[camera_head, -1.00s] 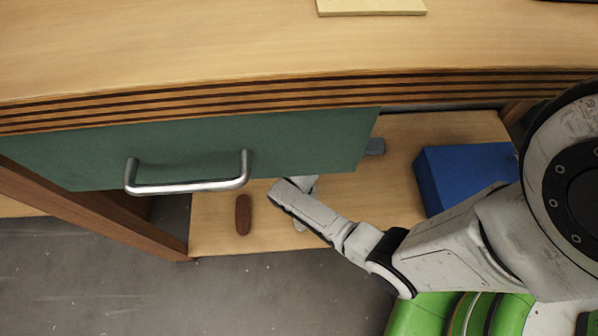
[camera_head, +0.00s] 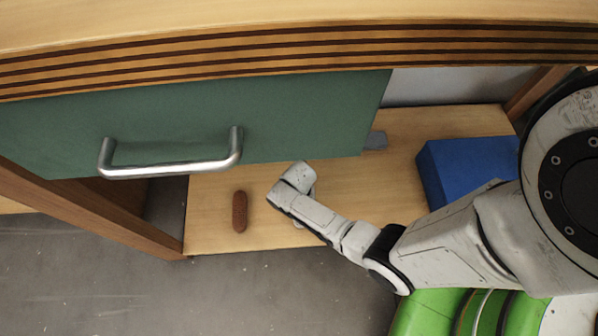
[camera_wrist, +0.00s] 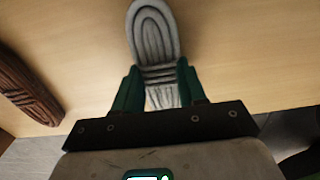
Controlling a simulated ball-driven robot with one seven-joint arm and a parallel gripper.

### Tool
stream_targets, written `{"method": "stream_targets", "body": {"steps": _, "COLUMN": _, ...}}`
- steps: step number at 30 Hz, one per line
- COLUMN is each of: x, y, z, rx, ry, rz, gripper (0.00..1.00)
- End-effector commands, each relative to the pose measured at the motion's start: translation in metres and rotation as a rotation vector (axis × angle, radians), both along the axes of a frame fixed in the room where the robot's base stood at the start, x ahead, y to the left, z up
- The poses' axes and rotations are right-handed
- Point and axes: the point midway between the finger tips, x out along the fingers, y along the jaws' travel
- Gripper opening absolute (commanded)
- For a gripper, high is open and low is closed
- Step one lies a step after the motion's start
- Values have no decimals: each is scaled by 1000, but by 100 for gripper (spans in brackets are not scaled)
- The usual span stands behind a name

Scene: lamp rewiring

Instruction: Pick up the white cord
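The white cord (camera_wrist: 153,32) is a pale, ridged, looped bundle lying on the light wood shelf in the wrist view. In the head view only a pale bit of it (camera_head: 299,224) shows beside my arm. My gripper (camera_wrist: 159,72) has one dark green finger on each side of the cord's narrow, banded middle. The fingers sit very close to its sides; I cannot tell whether they press on it. The cord's near end is hidden by the gripper body. In the head view the fingers are hidden under my wrist.
A brown ridged bundle (camera_head: 240,211) lies left of the cord, also in the wrist view (camera_wrist: 26,88). A blue box (camera_head: 468,170) stands right on the shelf (camera_head: 215,235). A grey piece (camera_head: 376,140) lies behind. A green drawer front (camera_head: 300,115) with metal handle (camera_head: 172,168) overhangs.

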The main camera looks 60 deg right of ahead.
Motion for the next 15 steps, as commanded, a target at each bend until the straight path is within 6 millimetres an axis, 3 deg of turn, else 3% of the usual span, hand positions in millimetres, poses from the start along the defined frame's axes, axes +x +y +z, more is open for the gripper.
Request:
{"method": "stream_targets", "body": {"steps": 11, "x": 0, "y": 0, "z": 0, "rx": 0, "ry": 0, "rz": 0, "gripper": 4}}
{"method": "stream_targets", "body": {"steps": 15, "x": 0, "y": 0, "z": 0, "rx": 0, "ry": 0, "rz": 0, "gripper": 3}}
